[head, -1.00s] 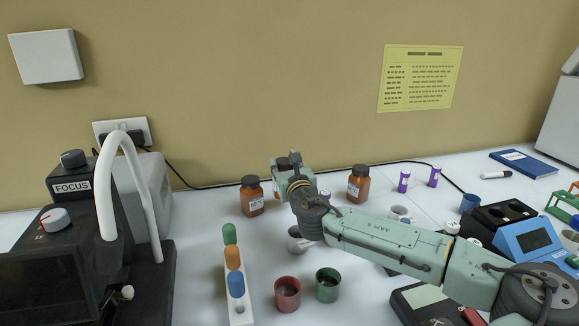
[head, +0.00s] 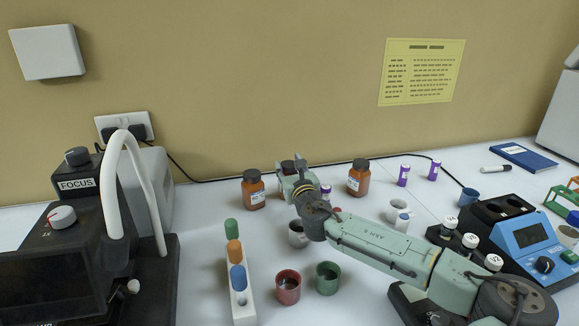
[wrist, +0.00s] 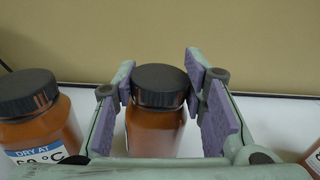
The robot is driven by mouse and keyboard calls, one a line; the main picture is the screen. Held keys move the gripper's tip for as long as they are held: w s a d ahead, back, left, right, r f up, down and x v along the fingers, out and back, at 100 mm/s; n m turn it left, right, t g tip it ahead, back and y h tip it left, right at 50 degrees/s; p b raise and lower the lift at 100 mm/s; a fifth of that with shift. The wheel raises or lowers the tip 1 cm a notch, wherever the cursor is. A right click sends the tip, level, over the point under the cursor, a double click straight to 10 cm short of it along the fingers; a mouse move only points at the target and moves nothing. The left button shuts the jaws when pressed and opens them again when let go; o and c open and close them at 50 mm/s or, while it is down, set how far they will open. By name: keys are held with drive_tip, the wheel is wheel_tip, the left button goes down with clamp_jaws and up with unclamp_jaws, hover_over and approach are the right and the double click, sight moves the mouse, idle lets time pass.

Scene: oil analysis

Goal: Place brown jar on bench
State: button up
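A brown jar (wrist: 157,105) with a black cap is upright between the fingers of my gripper (wrist: 168,95) in the wrist view. A gap shows between the jar and the right finger pads; the left pad is close to its side, and I cannot tell if it touches. In the head view my gripper (head: 291,182) hides most of this jar, and only its dark cap (head: 288,166) shows clearly. Its base is hidden, so contact with the white bench (head: 200,215) cannot be seen. Similar brown jars stand to the left (head: 253,190) and right (head: 358,178).
A grey cup (head: 297,236) stands just below my gripper. A red cup (head: 287,289), a green cup (head: 327,279) and a rack with coloured tubes (head: 243,308) are nearer. Purple-capped vials (head: 403,176) stand right. A black cable runs along the wall.

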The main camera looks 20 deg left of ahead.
drive_tip(key=o, duration=0.4)
drive_tip(key=shift+r, duration=0.1)
drive_tip(key=shift+r, duration=0.2)
drive_tip(key=b+v, duration=0.3)
drive_tip(key=v, duration=0.9)
drive_tip(key=shift+f, duration=0.1)
